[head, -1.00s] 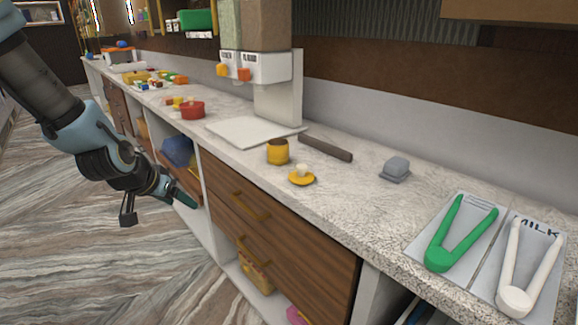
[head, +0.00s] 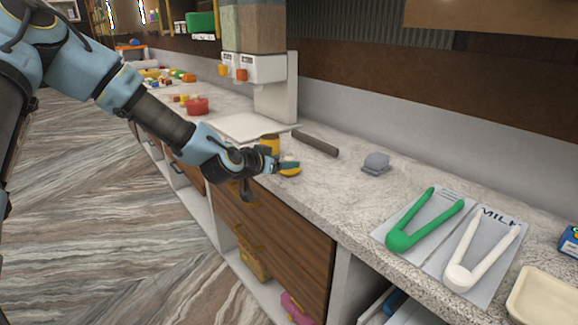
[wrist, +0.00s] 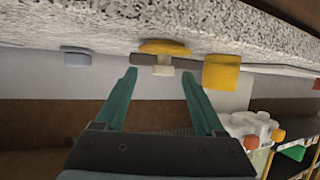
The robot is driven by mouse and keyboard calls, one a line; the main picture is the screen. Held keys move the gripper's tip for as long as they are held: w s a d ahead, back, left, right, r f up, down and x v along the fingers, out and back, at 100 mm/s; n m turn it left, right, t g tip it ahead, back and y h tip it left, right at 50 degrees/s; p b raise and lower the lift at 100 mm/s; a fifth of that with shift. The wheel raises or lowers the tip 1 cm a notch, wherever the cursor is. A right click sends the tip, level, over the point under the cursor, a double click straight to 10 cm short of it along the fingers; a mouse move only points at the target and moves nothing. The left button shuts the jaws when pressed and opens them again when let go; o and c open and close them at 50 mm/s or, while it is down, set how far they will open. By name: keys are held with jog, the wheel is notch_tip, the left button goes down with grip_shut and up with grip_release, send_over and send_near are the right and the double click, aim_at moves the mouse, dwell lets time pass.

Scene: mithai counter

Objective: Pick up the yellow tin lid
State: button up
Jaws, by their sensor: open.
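The yellow tin lid (head: 290,173) lies on the stone counter near its front edge, mostly hidden behind my gripper in the head view. In the wrist view the lid (wrist: 165,46) shows upside down as a yellow disc with a cream knob (wrist: 163,70). My gripper (head: 287,165) is low over the counter edge at the lid. Its teal fingers (wrist: 160,74) are open and empty, and the knob appears between the fingertips. I cannot tell whether they touch it. The yellow tin (head: 270,143) stands just behind the lid; it also shows in the wrist view (wrist: 221,72).
A dark bar (head: 316,143) and a grey block (head: 376,163) lie on the counter beyond the lid. Green tongs (head: 411,229) and white tongs (head: 470,262) rest on cards at the right. A white dispenser (head: 275,90) and a red pot (head: 197,106) stand farther left.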

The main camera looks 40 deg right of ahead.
aim_at(289, 158)
jog(key=p+x, duration=0.1)
jog(key=x, duration=0.2)
jog(key=shift+w+d, duration=0.15)
jog(key=shift+w, duration=0.1)
jog(key=shift+w+d+f+p, duration=0.1)
jog(key=shift+d+f+p, duration=0.2)
jog(key=shift+d+p, duration=0.1)
jog(key=shift+c, duration=0.3)
grip_shut()
